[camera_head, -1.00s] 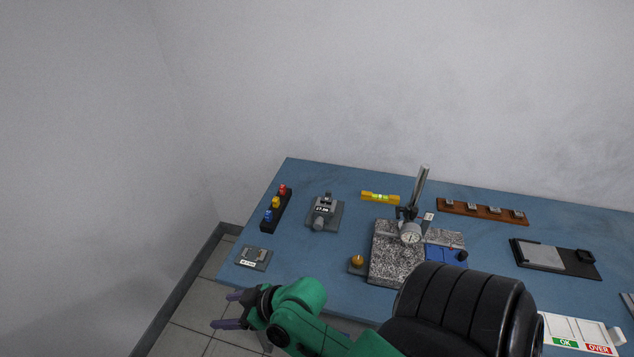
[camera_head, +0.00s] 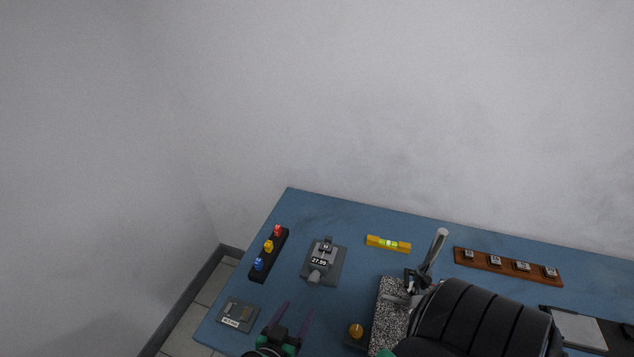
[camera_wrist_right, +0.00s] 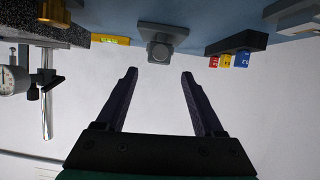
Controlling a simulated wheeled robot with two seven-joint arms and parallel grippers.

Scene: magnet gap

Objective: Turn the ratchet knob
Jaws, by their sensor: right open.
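The ratchet knob (camera_head: 315,278) is a grey stub at the near end of a small grey device (camera_head: 325,250) with a display that seems to read 27.99. The device stands on a grey plate on the blue table. My right gripper (camera_head: 297,308) is open and empty, its two dark fingers pointing toward the device from the near side, apart from the knob. In the right wrist view the open fingers (camera_wrist_right: 159,75) frame bare wall, with the knob (camera_wrist_right: 158,52) just beyond and between the tips. My left gripper is not in view.
A black rack (camera_head: 262,262) with red, yellow and blue caps is left of the device. A grey labelled block (camera_head: 237,315) lies near the left edge. A yellow level (camera_head: 388,244), granite stand (camera_head: 389,300), orange knob (camera_head: 356,331) and wooden strip (camera_head: 507,267) lie to the right.

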